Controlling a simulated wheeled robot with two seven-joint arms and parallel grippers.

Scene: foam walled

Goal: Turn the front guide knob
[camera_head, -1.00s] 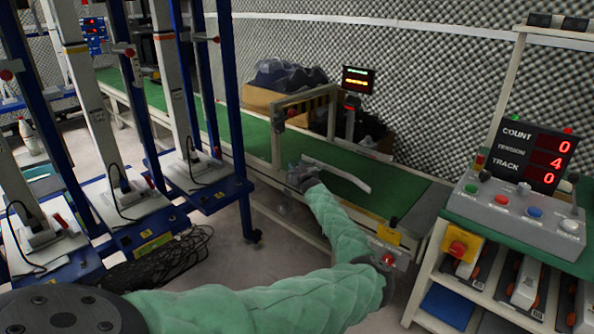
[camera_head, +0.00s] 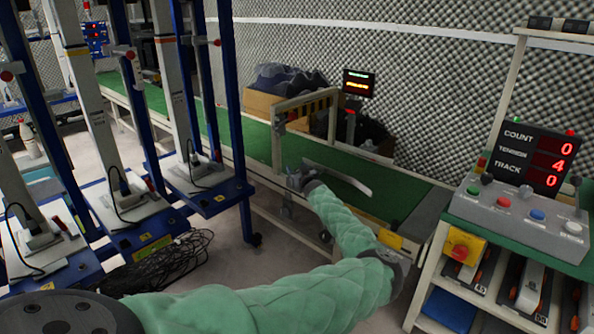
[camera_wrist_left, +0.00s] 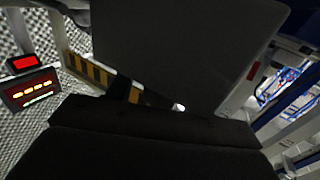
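My left gripper (camera_head: 297,180) is at the front side of the green conveyor belt (camera_head: 405,195), below a striped frame. It is small and partly hidden by its own wrist, so I cannot tell whether it is open or shut. A pale curved guide rail (camera_head: 340,179) runs over the belt just right of it. I cannot make out the front guide knob; the area at the gripper is too small and partly covered. In the left wrist view, dark parts fill the middle and bottom and hide any contact. My right gripper is not in view.
The yellow-black striped frame (camera_head: 308,107) stands over the belt, with a lit display (camera_head: 359,82) behind it. A control console (camera_head: 515,215) and its readout (camera_head: 534,157) stand at right. Blue-framed stands (camera_head: 205,190) and black cables (camera_head: 165,262) lie left.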

